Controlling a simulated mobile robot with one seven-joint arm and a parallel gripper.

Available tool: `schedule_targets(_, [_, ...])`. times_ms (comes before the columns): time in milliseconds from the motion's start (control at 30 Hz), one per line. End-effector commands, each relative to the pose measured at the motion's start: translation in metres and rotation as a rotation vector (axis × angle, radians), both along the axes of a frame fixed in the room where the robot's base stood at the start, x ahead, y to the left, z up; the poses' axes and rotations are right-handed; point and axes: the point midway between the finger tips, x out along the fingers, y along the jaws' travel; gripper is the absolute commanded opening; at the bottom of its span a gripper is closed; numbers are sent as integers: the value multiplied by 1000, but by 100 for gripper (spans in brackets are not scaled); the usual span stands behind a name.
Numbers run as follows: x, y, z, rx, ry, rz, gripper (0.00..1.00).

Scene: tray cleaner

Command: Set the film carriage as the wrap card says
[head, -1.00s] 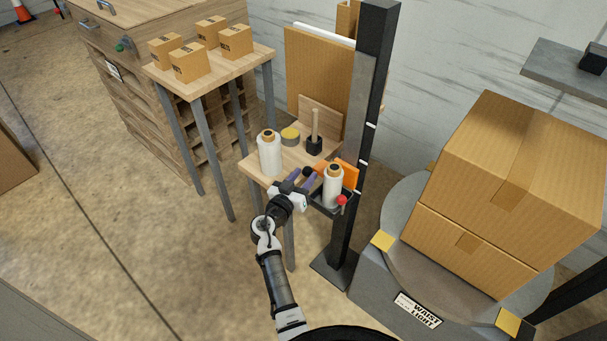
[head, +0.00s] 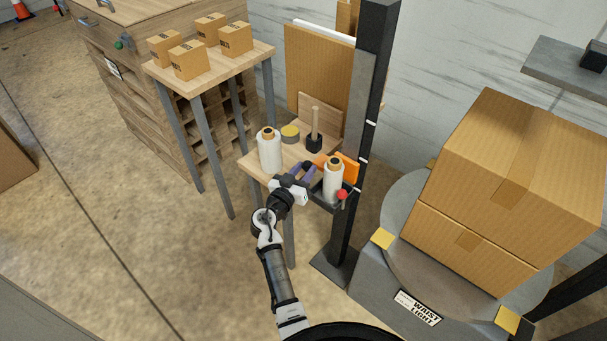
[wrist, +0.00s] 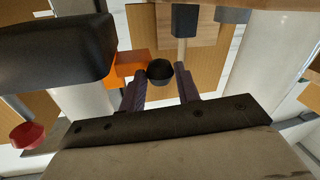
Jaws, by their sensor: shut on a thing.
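The film carriage (head: 325,205) is a dark bracket on the black mast (head: 350,215), with an orange part (head: 349,168) behind. It bears a white film roll (head: 332,184) standing upright and a red knob (head: 342,194) at its front. My gripper (head: 308,172), with purple fingers, is just left of the roll. In the wrist view the fingers are shut on a round black knob (wrist: 160,71). What the knob joins is hidden. The wrap card (head: 418,307) on the turntable base reads "WAIST LIGHT".
A small wooden table (head: 255,170) behind my gripper holds a second film roll (head: 269,150), a tape roll (head: 290,134) and a post in a black holder (head: 314,143). Large cartons (head: 510,190) stand on the turntable at right. Open floor lies at left.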

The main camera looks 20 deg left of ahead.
Motion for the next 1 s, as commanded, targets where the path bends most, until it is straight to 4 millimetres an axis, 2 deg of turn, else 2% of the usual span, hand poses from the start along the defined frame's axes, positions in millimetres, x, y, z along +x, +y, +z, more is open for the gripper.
schedule_targets(33, [1, 0, 14, 4, -10, 0, 0])
schedule_targets(100, [0, 0, 26, 4, -11, 0, 0])
schedule_targets(300, [1, 1, 49, 3, -11, 1, 0])
schedule_targets(667, [0, 1, 52, 0, -10, 2, 0])
schedule_targets(700, [0, 1, 52, 0, -10, 2, 35])
schedule_targets(767, [0, 1, 52, 0, -10, 2, 41])
schedule_targets(1000, [0, 0, 50, 1, -7, 1, 41])
